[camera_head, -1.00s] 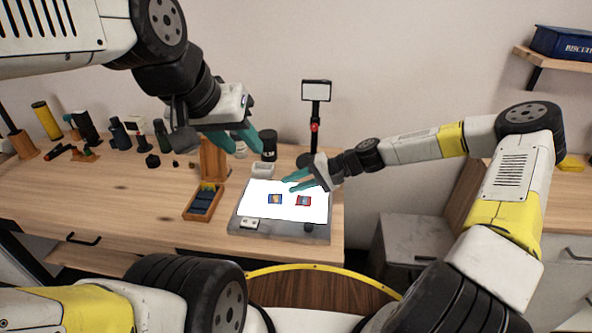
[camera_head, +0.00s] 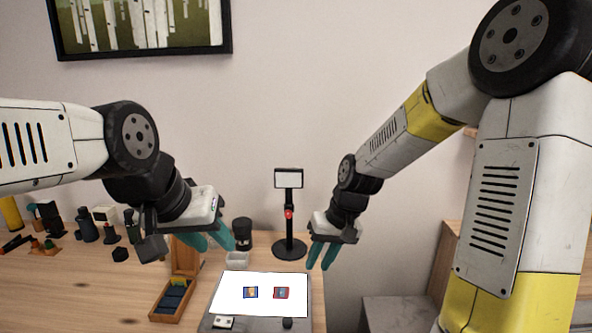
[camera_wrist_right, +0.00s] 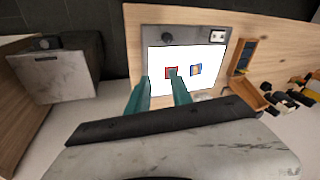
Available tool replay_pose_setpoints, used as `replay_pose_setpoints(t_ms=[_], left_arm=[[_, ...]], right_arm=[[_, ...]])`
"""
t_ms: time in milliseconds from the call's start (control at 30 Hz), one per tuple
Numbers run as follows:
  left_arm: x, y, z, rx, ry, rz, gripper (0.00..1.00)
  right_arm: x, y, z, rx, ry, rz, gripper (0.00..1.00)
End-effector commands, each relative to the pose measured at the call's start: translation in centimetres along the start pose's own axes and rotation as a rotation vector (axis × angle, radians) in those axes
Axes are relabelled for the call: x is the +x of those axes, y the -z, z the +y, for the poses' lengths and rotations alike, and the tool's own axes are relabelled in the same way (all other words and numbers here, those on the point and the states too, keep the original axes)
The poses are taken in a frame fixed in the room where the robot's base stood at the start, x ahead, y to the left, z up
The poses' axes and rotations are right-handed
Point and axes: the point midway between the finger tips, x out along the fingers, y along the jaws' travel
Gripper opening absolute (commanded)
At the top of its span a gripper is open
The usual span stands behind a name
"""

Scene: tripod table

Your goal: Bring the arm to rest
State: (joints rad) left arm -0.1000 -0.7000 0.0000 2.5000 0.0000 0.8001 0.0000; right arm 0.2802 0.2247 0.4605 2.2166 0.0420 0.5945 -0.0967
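My left gripper (camera_head: 216,241) hangs in the air above and behind the wooden box, with its teal fingers apart and nothing between them. My right gripper (camera_head: 320,258) is in the air at the right side of the table, right of the lit white panel; its teal fingers point down, are apart and empty. They also show spread in the right wrist view (camera_wrist_right: 160,88). The white panel (camera_head: 229,298) lies on a grey base and carries a blue card (camera_head: 250,293) and a red card (camera_head: 282,293), both lying flat.
A black stand (camera_head: 289,218) with a small screen rises behind the panel. An open wooden box (camera_head: 158,311) is left of the panel. A black jar (camera_head: 242,233) and a pale bin (camera_head: 237,259) stand behind it. Several dark items stand at far left.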

Motion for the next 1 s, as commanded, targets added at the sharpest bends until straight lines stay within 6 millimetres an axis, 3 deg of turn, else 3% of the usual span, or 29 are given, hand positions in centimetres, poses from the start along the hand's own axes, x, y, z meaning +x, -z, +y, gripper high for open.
replay_pose_setpoints(t_ms=[100, 300, 500, 733, 1000], left_arm=[[0.0, 0.0, 0.0, 0.0, 0.0, 0.0, 0.36], [0.0, 0.0, 0.0, 0.0, 0.0, 0.0, 0.36], [0.0, 0.0, 0.0, 0.0, 0.0, 0.0, 0.36], [0.0, 0.0, 0.0, 0.0, 0.0, 0.0, 0.36], [0.0, 0.0, 0.0, 0.0, 0.0, 0.0, 0.36]], right_arm=[[-4.9, -1.6, 0.4, -0.003, -0.091, 0.066, 0.26], [-12.0, -5.4, 0.6, 0.023, -0.178, 0.189, 0.26], [-17.1, -9.9, 0.4, 0.061, -0.188, 0.32, 0.26], [-19.3, -13.1, 0.3, 0.086, -0.159, 0.402, 0.26], [-19.5, -13.4, 0.3, 0.09, -0.154, 0.41, 0.26]])
